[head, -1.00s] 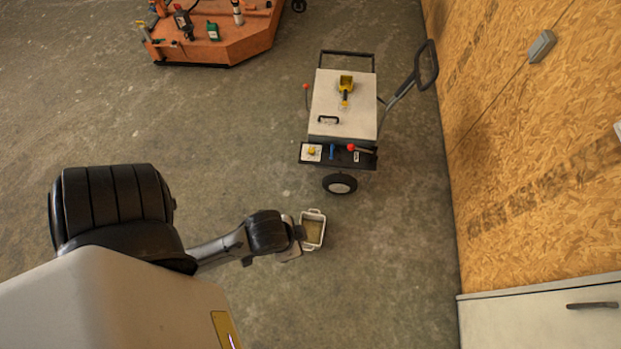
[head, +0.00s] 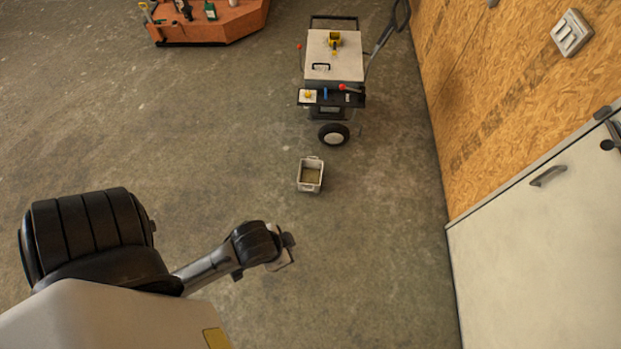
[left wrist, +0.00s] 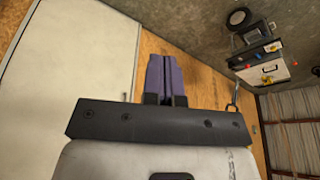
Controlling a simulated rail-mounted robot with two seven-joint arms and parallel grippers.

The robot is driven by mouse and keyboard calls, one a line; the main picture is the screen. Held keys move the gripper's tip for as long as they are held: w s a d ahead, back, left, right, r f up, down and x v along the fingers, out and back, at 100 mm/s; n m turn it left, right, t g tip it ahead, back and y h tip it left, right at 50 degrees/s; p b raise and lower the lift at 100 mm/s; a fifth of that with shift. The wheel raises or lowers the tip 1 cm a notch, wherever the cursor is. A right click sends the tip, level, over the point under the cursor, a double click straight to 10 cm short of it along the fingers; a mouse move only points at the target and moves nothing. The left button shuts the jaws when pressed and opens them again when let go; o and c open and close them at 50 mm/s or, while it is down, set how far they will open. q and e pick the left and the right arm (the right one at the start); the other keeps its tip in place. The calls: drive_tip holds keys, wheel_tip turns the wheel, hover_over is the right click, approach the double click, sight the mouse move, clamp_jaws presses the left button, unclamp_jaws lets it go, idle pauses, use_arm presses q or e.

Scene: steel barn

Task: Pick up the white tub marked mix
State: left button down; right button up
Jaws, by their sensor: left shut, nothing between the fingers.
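A small white tub (head: 299,183) with brownish contents stands upright on the concrete floor in the head view, in front of the cart. I cannot read any marking on it. My left gripper (head: 289,262) is below and slightly left of the tub in the head view, clear of it. In the left wrist view my left gripper (left wrist: 172,62) shows its purplish fingers pressed together with nothing between them. The tub does not show in the left wrist view. My right gripper is in neither view.
A wheeled cart (head: 334,70) with tools on it stands beyond the tub. An orange platform (head: 215,27) with items is at the far left. A wood-panel wall (head: 470,100) and pale door or cabinet (head: 540,240) bound the right. The floor around the tub is clear.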

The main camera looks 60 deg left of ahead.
use_arm(q)
drive_tip(key=shift+a, duration=0.2)
drive_tip(key=c, duration=1.3)
unclamp_jaws()
drive_tip(key=shift+o, duration=0.3)
drive_tip(key=shift+s+d, duration=0.1)
drive_tip(key=shift+d, duration=0.1)
drive_tip(key=shift+d, duration=0.1)
